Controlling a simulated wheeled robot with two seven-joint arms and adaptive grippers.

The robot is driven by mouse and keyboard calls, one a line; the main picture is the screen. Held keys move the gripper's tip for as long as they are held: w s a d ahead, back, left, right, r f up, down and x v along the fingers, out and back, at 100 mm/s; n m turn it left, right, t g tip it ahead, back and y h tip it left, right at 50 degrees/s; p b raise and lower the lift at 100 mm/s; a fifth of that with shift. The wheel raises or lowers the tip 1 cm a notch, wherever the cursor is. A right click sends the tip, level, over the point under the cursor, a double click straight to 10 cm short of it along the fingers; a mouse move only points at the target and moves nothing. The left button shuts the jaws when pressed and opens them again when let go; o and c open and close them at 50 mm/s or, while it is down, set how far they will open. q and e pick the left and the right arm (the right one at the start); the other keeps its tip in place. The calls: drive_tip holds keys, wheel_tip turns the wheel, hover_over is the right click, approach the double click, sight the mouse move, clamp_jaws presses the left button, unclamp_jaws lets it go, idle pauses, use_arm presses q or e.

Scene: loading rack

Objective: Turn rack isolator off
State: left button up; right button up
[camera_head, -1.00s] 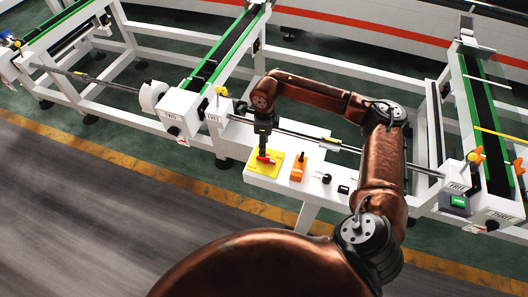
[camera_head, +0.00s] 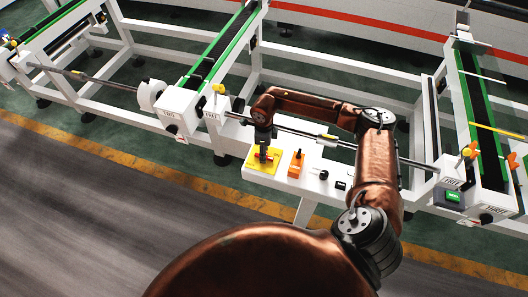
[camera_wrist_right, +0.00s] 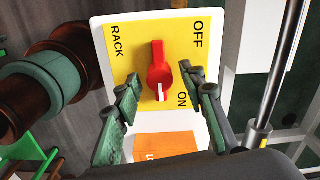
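The rack isolator is a yellow plate (camera_head: 253,163) with a red knob (camera_wrist_right: 159,72) at its middle. In the right wrist view the plate reads RACK, OFF and ON. The knob's handle stands upright in that picture, and its white-marked end points down, near ON and away from OFF. My right gripper (camera_wrist_right: 163,85) is open. Its dark green fingers are on either side of the knob, with visible gaps. In the head view my right gripper (camera_head: 263,146) points down over the plate and partly hides the knob. My left gripper is not in view.
An orange switch (camera_head: 296,164), a black knob (camera_head: 323,174) and a black switch (camera_head: 341,185) share the white panel to the right. A metal rod (camera_wrist_right: 281,75) runs close by the plate. A green-lit box (camera_head: 453,196) sits on the rack further right.

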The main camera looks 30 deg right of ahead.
clamp_jaws()
idle(0.3)
drive_tip(key=shift+n+b, duration=0.4)
drive_tip(key=shift+b, duration=0.2)
drive_tip(key=n+b, duration=0.5)
drive_tip(key=b, duration=0.1)
drive_tip(key=shift+f+n, duration=0.15)
drive_tip(key=shift+n, duration=0.25)
drive_tip(key=n+b, duration=0.5)
drive_tip(key=n, duration=0.1)
drive_tip(key=n+b, duration=0.2)
drive_tip(key=n, duration=0.3)
drive_tip(key=shift+r+b, duration=0.2)
drive_tip(key=shift+b, duration=0.2)
